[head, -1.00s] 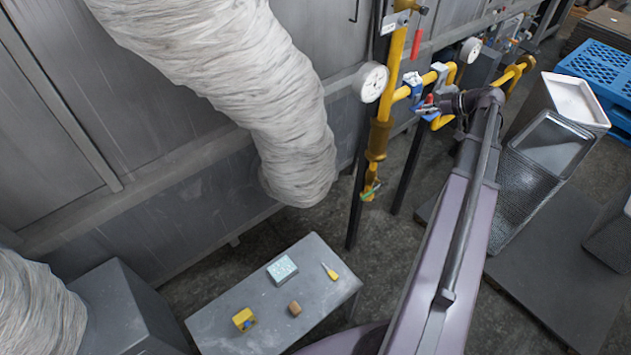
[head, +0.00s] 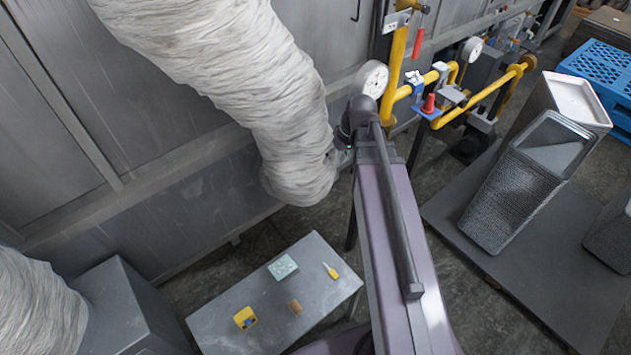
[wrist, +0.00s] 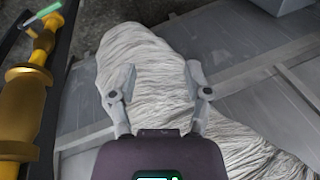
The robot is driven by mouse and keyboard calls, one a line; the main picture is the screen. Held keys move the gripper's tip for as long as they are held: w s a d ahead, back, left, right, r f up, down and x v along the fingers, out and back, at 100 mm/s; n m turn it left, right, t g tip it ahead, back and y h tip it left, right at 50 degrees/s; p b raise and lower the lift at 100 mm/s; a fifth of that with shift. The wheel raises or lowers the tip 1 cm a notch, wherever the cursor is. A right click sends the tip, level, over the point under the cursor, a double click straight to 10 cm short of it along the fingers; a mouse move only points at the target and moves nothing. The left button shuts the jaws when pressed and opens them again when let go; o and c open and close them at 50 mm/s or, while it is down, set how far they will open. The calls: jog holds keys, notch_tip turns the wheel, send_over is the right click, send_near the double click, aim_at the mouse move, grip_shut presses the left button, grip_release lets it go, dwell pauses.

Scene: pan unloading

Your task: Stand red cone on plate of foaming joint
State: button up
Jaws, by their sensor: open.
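The red cone (head: 429,103) stands upright on a small blue plate (head: 424,114) at the yellow pipework in the head view. A white lump (head: 413,76) sits on another blue-fronted fitting (head: 416,87) just up and left of it; I cannot tell whether it is foam. My gripper is open and empty in the wrist view (wrist: 160,68), facing the white wrapped duct. It is left of the cone and apart from it. In the head view my gripper's fingers are mostly hidden. The cone is not in the wrist view.
The large wrapped duct (head: 235,85) hangs close by my gripper. Yellow pipes (head: 490,93) and gauges (head: 371,79) line the wall. A grey table (head: 230,298) below holds a yellow block (head: 245,318), a brown block, a pale box and a yellow-handled tool. Stacked trays (head: 520,180) stand right.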

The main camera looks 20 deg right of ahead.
jog(key=s+a+m+g+h, duration=0.1)
jog(key=s+a+h, duration=0.2)
jog(key=s+a, duration=0.2)
jog(key=a+f, duration=0.1)
jog(key=a, duration=0.1)
jog(key=shift+s+a+m, duration=0.35)
jog(key=shift+s+m, duration=0.05)
dwell(0.9)
